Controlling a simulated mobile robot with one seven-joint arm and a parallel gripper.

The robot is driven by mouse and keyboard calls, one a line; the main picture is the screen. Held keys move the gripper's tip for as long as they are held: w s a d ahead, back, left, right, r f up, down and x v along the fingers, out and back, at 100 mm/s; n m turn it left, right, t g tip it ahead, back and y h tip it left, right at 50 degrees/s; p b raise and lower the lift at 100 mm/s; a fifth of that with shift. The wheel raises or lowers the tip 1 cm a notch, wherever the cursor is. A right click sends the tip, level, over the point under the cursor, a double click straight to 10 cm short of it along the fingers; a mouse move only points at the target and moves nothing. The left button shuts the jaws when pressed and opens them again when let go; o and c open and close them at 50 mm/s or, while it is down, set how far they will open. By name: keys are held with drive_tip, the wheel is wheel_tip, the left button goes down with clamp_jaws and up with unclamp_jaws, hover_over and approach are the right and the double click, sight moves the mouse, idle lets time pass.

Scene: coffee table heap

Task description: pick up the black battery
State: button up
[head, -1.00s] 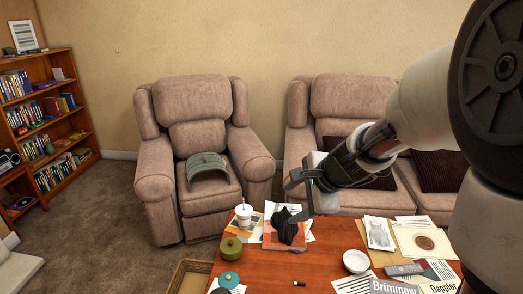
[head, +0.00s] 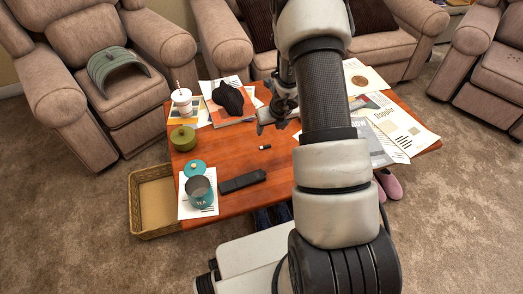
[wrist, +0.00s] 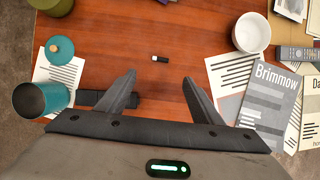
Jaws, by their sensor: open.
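The black battery (head: 265,147) is a small dark cylinder with a pale end, lying on its side on the wooden table (head: 232,150). In the wrist view the battery (wrist: 160,59) lies on bare wood, just beyond the gap between my fingertips. My gripper (wrist: 159,80) is open and empty, its two fingers spread apart. In the head view my gripper (head: 275,118) hangs over the table, to the right of and behind the battery, partly hidden by my arm. Nothing covers the battery.
A long black object (head: 243,181) and a teal tea tin (head: 201,192) are near the front left. A green pot (head: 183,138), white cup (head: 182,101) and dark crumpled item (head: 228,98) stand behind. A white bowl (wrist: 251,33) and booklet (wrist: 270,95) lie right. Wood around the battery is clear.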

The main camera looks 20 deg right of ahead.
drive_tip(key=f, duration=0.1)
drive_tip(key=b, duration=0.3)
approach(265, 146)
drive_tip(key=shift+x, duration=3.75)
drive_tip(key=c, duration=1.1)
drive_tip(key=shift+r, duration=0.1)
